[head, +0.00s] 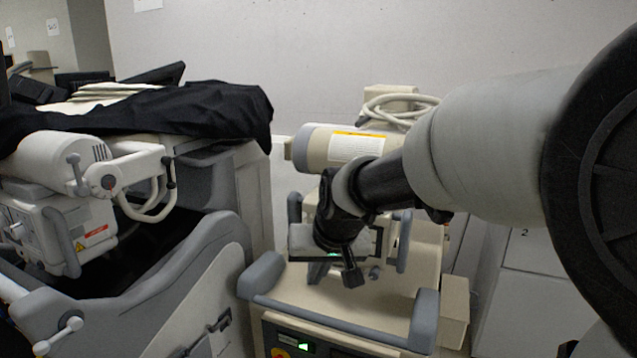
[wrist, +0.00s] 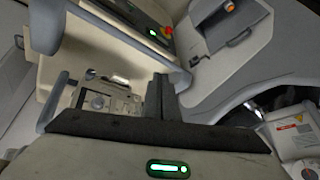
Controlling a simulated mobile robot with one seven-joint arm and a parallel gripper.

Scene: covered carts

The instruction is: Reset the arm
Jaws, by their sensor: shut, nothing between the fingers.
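My arm reaches in from the right of the head view, large and close to the camera. My gripper (head: 352,272) points down over the top of a beige cart (head: 390,287). In the wrist view my gripper's dark fingers (wrist: 159,84) are together and hold nothing. I cannot tell how far the fingertips are above the cart. The wrist and arm hide part of the cart and the device behind them.
A beige cylinder device (head: 340,148) with a coiled cable stands behind the gripper. Grey handles (head: 424,318) edge the cart. A left-hand cart carries a black cover (head: 190,108) and a white machine (head: 75,225). White cabinets (head: 535,290) stand at right.

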